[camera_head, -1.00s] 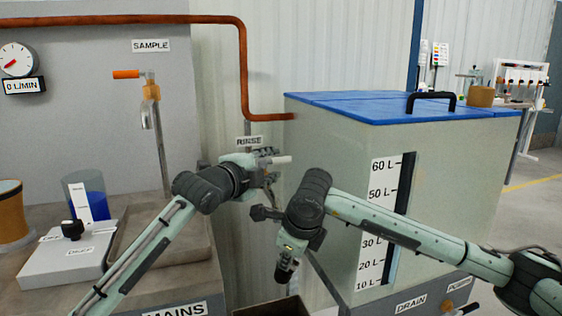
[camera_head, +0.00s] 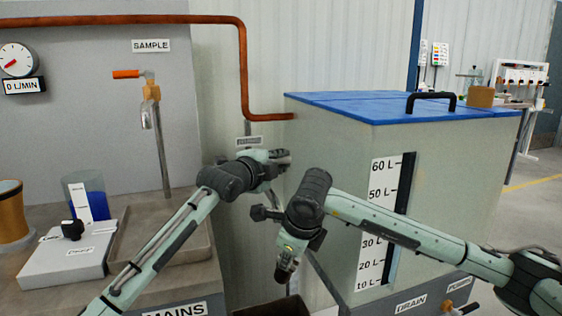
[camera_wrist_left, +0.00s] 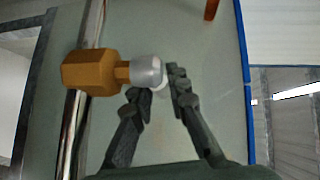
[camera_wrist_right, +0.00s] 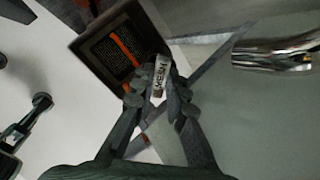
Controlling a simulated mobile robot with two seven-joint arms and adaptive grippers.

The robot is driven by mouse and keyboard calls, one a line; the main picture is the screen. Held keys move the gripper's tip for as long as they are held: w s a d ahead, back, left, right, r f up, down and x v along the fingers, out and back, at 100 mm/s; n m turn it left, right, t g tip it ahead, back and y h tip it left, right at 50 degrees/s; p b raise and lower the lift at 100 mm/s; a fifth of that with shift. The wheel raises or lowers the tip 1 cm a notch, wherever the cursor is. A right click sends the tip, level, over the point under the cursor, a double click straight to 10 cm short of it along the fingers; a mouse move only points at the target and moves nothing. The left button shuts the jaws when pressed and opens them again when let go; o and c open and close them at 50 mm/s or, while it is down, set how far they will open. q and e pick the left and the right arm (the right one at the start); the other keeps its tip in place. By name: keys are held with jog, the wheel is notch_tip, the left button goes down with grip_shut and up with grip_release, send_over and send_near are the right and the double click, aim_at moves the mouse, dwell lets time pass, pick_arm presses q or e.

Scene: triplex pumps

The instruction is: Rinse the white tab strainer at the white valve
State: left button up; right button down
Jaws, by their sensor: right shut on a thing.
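The white valve shows in the left wrist view as a brass body (camera_wrist_left: 90,72) with a pale rounded end (camera_wrist_left: 148,72). My left gripper (camera_wrist_left: 160,88) has its fingers apart, with the pale end at their tips; I cannot tell whether they touch it. In the head view my left gripper (camera_head: 283,157) is just below the rinse label (camera_head: 249,142) and hides the valve. My right gripper (camera_wrist_right: 158,92) is shut on the strainer's white lettered tab (camera_wrist_right: 160,76). In the head view my right gripper (camera_head: 283,270) points down, lower than the left. The strainer's mesh is not clearly visible.
A dark open box (camera_wrist_right: 92,45) lies below my right gripper. A tank (camera_head: 330,155) with a blue lid (camera_head: 350,101) stands right of the grippers. A counter (camera_head: 190,245) with a sample tap (camera_head: 150,90) is at left. A copper pipe (camera_head: 242,70) runs above.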

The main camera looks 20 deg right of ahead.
pick_arm(q)
jog(key=shift+f, duration=0.1)
grip_shut()
jog(key=shift+w+d+n+t+y, duration=0.1)
jog(key=shift+w+n+t+y, duration=0.05)
jog(key=shift+n+t+y, duration=0.55)
jog(key=shift+w+a+n+t+y, duration=0.15)
jog(key=shift+w+n+t+y, duration=0.2)
jog(key=shift+n+y, duration=0.3)
jog(key=shift+w+a+n+t+y, duration=0.15)
jog(key=shift+n+t+y, duration=0.3)
jog(key=shift+y, duration=0.3)
jog(key=o, duration=0.8)
grip_release()
jog(key=shift+o, duration=0.2)
